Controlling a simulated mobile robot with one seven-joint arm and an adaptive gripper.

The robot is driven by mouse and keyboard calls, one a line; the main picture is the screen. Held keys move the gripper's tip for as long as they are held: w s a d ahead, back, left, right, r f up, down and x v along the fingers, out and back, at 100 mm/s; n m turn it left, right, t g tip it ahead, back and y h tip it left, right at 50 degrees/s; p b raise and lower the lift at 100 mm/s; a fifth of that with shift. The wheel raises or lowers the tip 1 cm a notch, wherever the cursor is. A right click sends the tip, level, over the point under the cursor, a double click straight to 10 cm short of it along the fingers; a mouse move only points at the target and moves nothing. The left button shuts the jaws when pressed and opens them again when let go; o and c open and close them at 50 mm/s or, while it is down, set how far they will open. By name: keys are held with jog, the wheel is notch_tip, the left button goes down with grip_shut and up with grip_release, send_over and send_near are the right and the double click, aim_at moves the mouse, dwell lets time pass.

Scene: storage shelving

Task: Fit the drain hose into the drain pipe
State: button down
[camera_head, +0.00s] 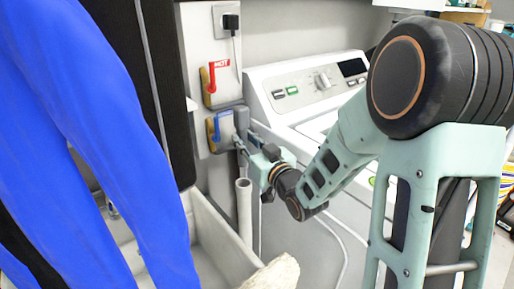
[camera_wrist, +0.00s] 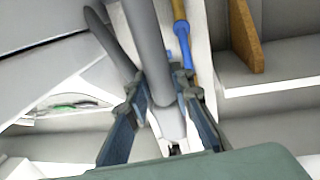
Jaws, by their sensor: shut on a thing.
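The grey drain hose (camera_head: 241,120) stands by the wall valves in the head view, its upper part in front of the wall. My gripper (camera_head: 250,145) is shut on it from the right. In the wrist view the hose (camera_wrist: 150,50) runs between the fingers of my gripper (camera_wrist: 160,80). A second grey length shows to its left; I cannot tell how the two join. The white drain pipe (camera_head: 244,215) stands upright below my gripper, its open top facing up. The hose's lower end is largely hidden by my gripper, so its alignment with the pipe cannot be told.
The red hot valve (camera_head: 216,82) and blue cold valve (camera_head: 219,128) are on the wall close by. A white washing machine (camera_head: 310,85) stands behind my arm. A sink basin (camera_head: 215,235) lies below left. Blue fabric (camera_head: 85,130) fills the left.

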jog(key=shift+b, duration=0.3)
jog(key=b, duration=0.6)
send_over(246, 193)
jog(key=w, duration=0.1)
notch_tip(246, 193, down, 6)
jog(key=shift+r, duration=0.15)
jog(key=shift+b, duration=0.6)
dwell(1.4)
dwell(0.4)
jog(key=shift+f+b, duration=0.4)
notch_tip(246, 193, down, 7)
jog(key=b, duration=0.6)
jog(key=shift+b, duration=0.4)
dwell(1.3)
jog(key=shift+f+b, duration=0.3)
jog(key=shift+f, duration=0.85)
